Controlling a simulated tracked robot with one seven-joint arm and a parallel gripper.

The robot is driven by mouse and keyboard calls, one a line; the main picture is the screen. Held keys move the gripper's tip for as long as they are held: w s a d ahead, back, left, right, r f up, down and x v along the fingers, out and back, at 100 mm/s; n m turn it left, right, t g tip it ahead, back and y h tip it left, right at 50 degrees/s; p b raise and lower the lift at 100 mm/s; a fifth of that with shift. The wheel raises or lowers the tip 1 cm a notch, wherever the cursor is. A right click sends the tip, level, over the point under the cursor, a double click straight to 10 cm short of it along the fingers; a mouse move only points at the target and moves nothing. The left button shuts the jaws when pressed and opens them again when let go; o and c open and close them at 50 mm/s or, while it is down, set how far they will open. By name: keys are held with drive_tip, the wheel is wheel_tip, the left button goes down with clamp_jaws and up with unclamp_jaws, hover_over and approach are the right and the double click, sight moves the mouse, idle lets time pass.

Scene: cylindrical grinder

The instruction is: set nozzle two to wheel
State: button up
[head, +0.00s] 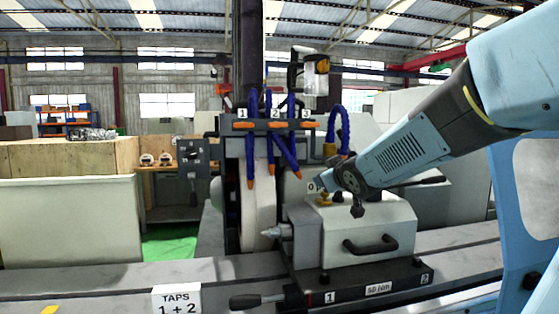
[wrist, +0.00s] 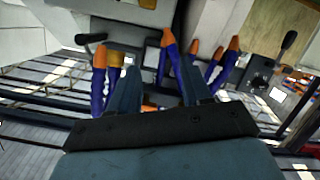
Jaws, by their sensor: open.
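A manifold (head: 268,127) with plates 1, 2 and 3 and orange taps stands above the pale grinding wheel (head: 263,205). Blue nozzle hoses with orange tips hang from it. The hose below plate 2 (head: 269,150) seems to be nozzle two; its tip points down by the wheel, but its exact aim is unclear. A neighbouring nozzle (head: 289,155) slants down to the right. My gripper (head: 323,183) is right of the nozzles, above the pale headstock. In the wrist view my gripper (wrist: 160,90) has its fingers apart, with several orange-tipped hoses (wrist: 166,58) around and beyond them.
The headstock (head: 352,230) with a black handle sits close below my gripper. Another blue hose (head: 339,125) stands behind it. A lever panel (head: 193,160) is left of the wheel. A "TAPS 1 + 2" sign (head: 177,300) stands at the front.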

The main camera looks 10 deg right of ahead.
sight(291, 159)
drive_tip(key=w+a+n+y, duration=0.1)
drive_tip(key=w, duration=0.5)
drive_tip(key=w+a+r+n+t+y, duration=0.1)
drive_tip(key=w+a, duration=0.1)
drive_tip(key=w, duration=0.5)
drive_tip(key=w+a+r+n+t+y, duration=0.1)
drive_tip(key=w+a+n+y, duration=0.1)
drive_tip(key=w, duration=0.4)
drive_tip(key=shift+w+a, duration=0.25)
drive_tip(key=shift+w, duration=0.1)
drive_tip(key=shift+c, duration=0.2)
clamp_jaws()
